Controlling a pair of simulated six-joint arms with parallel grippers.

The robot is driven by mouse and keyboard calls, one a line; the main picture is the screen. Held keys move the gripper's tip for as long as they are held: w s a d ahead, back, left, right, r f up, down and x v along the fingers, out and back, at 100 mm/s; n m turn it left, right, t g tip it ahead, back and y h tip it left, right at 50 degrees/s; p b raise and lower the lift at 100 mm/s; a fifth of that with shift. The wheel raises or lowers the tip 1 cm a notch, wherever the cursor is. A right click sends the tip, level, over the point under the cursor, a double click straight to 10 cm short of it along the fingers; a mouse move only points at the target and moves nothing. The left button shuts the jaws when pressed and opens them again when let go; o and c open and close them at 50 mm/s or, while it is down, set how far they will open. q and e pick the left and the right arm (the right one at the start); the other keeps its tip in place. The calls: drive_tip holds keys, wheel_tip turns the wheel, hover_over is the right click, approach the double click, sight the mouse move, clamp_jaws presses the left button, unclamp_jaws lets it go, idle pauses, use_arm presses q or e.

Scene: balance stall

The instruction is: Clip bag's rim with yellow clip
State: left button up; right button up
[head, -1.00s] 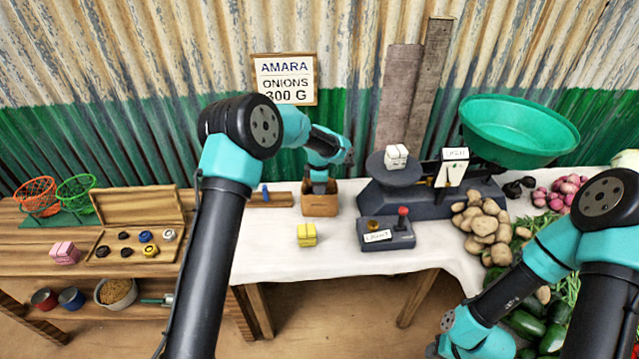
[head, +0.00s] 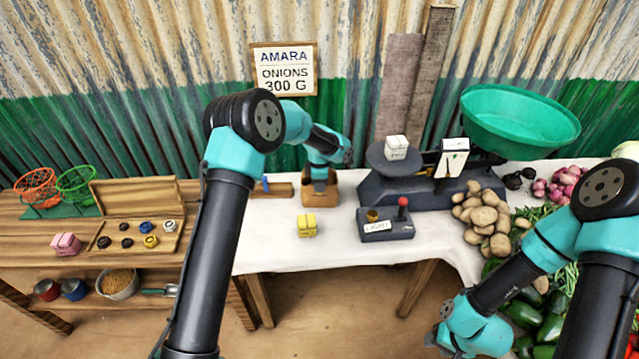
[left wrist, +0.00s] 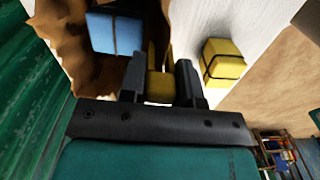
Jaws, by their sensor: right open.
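The brown paper bag (head: 318,195) stands open on the white cloth. Its ragged rim (left wrist: 65,35) fills the upper left of the left wrist view, with a blue banded packet (left wrist: 115,34) inside. My left gripper (head: 320,181) is at the bag's top; in the left wrist view its fingers (left wrist: 160,80) are shut on the yellow clip (left wrist: 160,87). The clip's prongs point forward near the bag's edge; I cannot tell whether they straddle the rim. My right gripper (head: 434,345) is at the bottom, mostly hidden, away from the bag, and open.
A yellow banded block (head: 307,225) lies in front of the bag. A wooden rail with a blue clip (head: 266,184) is left of it. A scale (head: 430,185) and a control box (head: 386,226) stand right. Cloth is clear around the yellow block.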

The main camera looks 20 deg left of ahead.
use_arm(q)
drive_tip(key=o, duration=0.5)
drive_tip(key=shift+c, duration=0.2)
wheel_tip(320, 180, up, 17)
drive_tip(key=shift+r, duration=0.2)
drive_tip(key=shift+r, duration=0.1)
idle(0.4)
wheel_tip(320, 180, up, 7)
idle(1.0)
